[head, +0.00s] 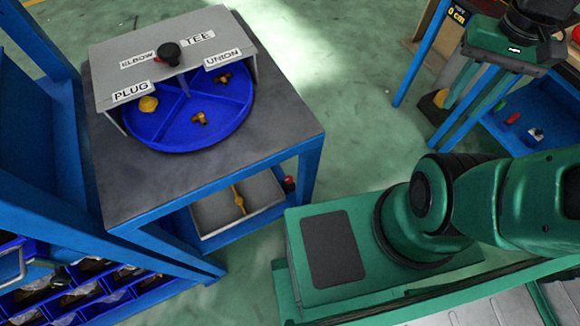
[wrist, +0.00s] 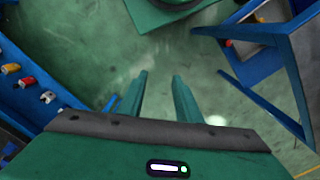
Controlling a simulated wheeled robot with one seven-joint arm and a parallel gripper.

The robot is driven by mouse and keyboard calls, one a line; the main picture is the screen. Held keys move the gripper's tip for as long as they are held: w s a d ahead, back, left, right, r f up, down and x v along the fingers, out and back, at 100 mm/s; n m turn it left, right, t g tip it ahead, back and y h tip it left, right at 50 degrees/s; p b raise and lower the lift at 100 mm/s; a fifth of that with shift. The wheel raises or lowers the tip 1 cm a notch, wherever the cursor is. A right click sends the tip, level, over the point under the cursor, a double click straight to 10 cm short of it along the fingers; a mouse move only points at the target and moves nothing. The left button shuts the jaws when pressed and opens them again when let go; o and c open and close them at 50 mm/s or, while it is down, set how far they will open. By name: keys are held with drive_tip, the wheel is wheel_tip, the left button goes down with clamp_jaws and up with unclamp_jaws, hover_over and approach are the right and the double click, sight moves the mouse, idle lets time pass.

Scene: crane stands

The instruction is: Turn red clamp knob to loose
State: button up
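A small red knob (head: 289,184) shows low in the head view, at the right end of the lower shelf beside a blue table leg. A small red spot, perhaps the same knob, shows at the top of the wrist view (wrist: 228,43). I cannot read its turn setting. A black knob (head: 168,52) with a red mark beside it stands on the grey cover (head: 108,63). My gripper (wrist: 160,75) is open and empty, its two green fingers apart above the floor. In the head view it is at the upper right, well away from the red knob.
A blue divided turntable (head: 215,118) with brass fittings sits under the labelled cover. A grey tray (head: 213,216) is on the lower shelf. Blue racks with bins (head: 75,300) stand at left. A blue bench with small coloured parts (head: 512,118) is at right. Green floor lies between.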

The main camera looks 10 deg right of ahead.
drive_tip(key=o, duration=0.3)
drive_tip(key=shift+s+r, duration=0.1)
drive_tip(key=shift+s, duration=0.15)
drive_tip(key=w+a+f, duration=0.3)
drive_tip(key=w+f, duration=0.2)
drive_tip(key=w, duration=0.5)
drive_tip(key=g+y, duration=0.2)
drive_tip(key=g, duration=0.2)
approach(289, 178)
drive_tip(key=shift+n, duration=0.3)
drive_tip(key=x, duration=0.7)
drive_tip(key=shift+s+a+f, duration=0.1)
drive_tip(key=shift+s+f, duration=0.1)
drive_tip(key=shift+f, duration=0.05)
